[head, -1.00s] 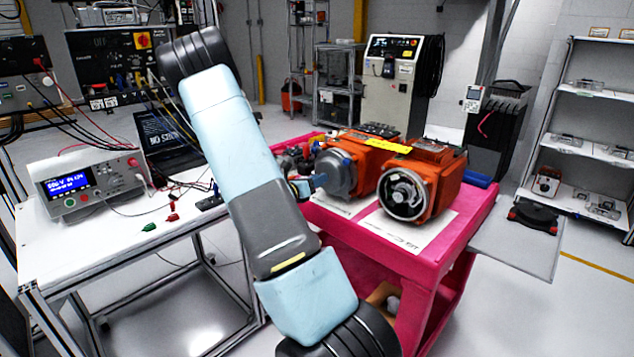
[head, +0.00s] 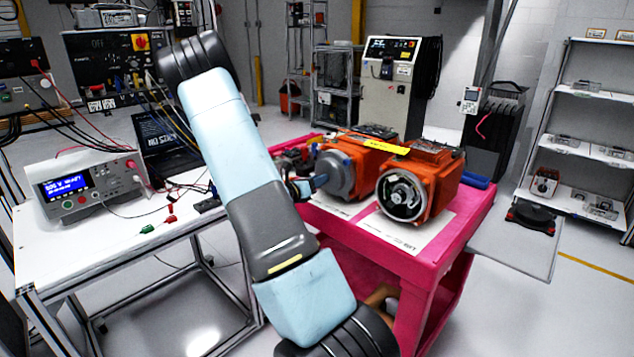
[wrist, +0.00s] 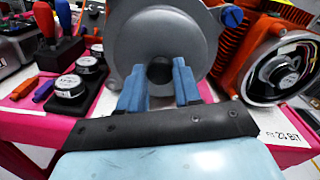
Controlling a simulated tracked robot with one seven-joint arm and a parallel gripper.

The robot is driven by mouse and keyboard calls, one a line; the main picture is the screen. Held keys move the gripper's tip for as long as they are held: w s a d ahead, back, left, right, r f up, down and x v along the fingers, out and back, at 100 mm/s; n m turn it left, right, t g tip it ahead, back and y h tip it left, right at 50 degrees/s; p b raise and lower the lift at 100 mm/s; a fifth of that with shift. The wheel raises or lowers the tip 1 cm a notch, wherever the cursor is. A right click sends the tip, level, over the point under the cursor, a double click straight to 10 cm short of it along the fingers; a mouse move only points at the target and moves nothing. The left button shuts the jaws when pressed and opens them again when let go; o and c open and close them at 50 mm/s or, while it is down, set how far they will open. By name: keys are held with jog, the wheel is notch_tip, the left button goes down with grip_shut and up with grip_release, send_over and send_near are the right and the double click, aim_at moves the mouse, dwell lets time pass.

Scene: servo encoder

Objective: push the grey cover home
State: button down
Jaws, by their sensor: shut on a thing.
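The grey cover (head: 338,172) is a round cap at the front of the left orange motor (head: 362,142) on the pink cart. In the wrist view the cover (wrist: 160,38) fills the upper middle, with a dark round knob (wrist: 159,70) at its lower centre. My gripper (wrist: 160,84) has one blue finger on each side of this knob and is shut on it. In the head view my gripper (head: 316,183) reaches the cover from the left, partly hidden by my arm. I cannot tell whether a gap remains behind the cover.
A second orange motor (head: 425,185) stands to the right with its round front open. In the wrist view, a black holder with small round parts (wrist: 72,85) and coloured-handled tools (wrist: 55,20) are at left. The pink cart's (head: 440,262) front strip is clear.

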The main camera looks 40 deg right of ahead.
jog(key=c, duration=0.7)
grip_release()
jog(key=shift+c, duration=0.2)
jog(key=shift+c, duration=0.3)
jog(key=a, duration=0.7)
jog(key=shift+s+a, duration=0.2)
jog(key=shift+s, duration=0.1)
jog(key=shift+r, duration=0.1)
